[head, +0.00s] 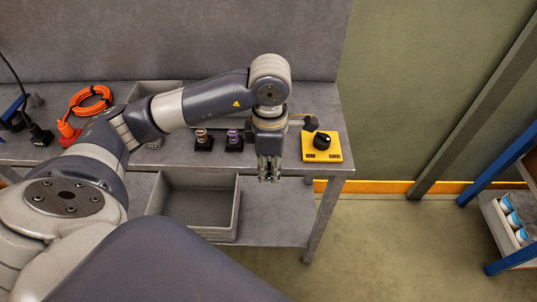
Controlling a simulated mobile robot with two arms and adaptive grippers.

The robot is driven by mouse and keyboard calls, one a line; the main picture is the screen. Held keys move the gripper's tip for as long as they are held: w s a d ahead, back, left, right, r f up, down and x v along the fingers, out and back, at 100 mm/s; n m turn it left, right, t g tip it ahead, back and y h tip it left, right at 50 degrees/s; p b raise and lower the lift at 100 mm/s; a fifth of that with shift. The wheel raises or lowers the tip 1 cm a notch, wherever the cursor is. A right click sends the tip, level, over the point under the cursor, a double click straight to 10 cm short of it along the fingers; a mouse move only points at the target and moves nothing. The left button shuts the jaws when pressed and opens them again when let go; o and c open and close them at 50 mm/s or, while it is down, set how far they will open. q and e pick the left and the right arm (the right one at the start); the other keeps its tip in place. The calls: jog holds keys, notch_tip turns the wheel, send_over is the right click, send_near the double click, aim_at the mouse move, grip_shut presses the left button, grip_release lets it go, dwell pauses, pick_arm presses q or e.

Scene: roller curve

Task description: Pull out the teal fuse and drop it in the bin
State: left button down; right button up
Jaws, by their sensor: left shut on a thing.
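My left gripper (269,170) points down at the front edge of the workbench, right of the fuse holders. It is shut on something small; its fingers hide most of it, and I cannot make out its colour. No teal fuse shows clearly elsewhere. A tan fuse (201,135) and a purple fuse (233,136) stand upright in black holders on the bench. A grey open bin (237,207) sits below the bench top, left of and lower than the gripper; my arm covers part of it. My right gripper is out of view.
A yellow box with a black knob (335,147) stands at the bench's right end, close to the gripper. A coiled orange cable (91,97) lies at the left. A blue rack (497,172) stands far right. The floor right of the bench is clear.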

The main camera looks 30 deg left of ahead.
pick_arm(q)
jog(key=shift+s+d, duration=0.2)
jog(key=shift+s, duration=0.05)
jog(key=shift+w+a+r+b, duration=0.1)
jog(key=shift+w+a+b, duration=0.65)
jog(key=shift+w+a, duration=0.9)
jog(key=shift+w+a+b, duration=0.75)
jog(key=shift+w+a, duration=0.35)
jog(key=shift+w, duration=1.05)
jog(key=shift+w+a+r+b, duration=0.1)
jog(key=shift+w+a+b, duration=0.65)
jog(key=shift+w+a, duration=0.9)
jog(key=shift+w+d, duration=0.25)
